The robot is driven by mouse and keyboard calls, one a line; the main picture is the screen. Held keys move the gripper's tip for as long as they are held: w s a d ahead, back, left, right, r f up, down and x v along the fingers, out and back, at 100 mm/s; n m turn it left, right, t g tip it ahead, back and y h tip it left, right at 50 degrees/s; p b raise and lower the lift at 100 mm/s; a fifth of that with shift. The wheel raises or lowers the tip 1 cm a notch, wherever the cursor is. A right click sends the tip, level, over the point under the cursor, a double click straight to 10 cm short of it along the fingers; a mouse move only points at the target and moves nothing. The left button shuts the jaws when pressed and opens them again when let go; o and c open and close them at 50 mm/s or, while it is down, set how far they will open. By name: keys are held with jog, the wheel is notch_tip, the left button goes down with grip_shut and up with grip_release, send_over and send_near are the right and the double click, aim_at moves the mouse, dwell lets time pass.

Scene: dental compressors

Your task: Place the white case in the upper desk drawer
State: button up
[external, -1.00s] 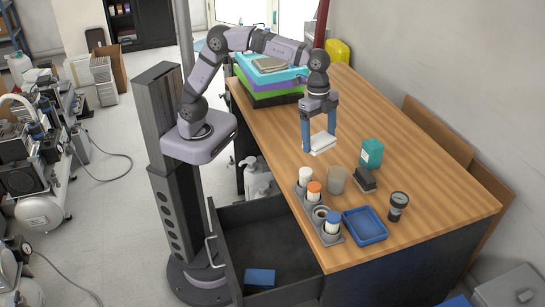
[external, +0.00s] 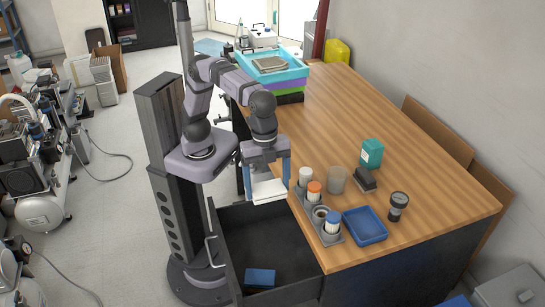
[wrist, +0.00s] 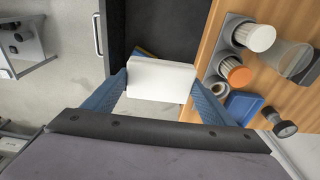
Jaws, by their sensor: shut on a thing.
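The white case (external: 268,190) is held between the two blue fingers of my gripper (external: 268,180). In the external view it hangs above the back part of the open upper desk drawer (external: 235,228), near the desk edge. In the wrist view the white case (wrist: 161,79) spans between the fingertips of my gripper (wrist: 160,85) and hides part of the drawer. The dark drawer is pulled out and holds a blue box (external: 260,278) at its front end.
On the wooden desk (external: 345,115), close to the drawer, a grey holder (external: 322,228) carries several capped bottles. A blue tray (external: 365,226), a gauge (external: 398,204), a cup (external: 336,180) and a teal box (external: 371,154) stand nearby. Stacked trays (external: 272,66) are at the far end.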

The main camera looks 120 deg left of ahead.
aim_at(269, 260)
notch_tip(269, 260, down, 32)
jog(key=shift+f, duration=0.1)
dwell(0.7)
jog(key=shift+f, duration=0.15)
jog(key=o, duration=1.2)
jog(key=r, duration=0.8)
jog(key=s+a+r, duration=0.1)
jog(key=r, duration=0.3)
jog(key=shift+r, duration=0.15)
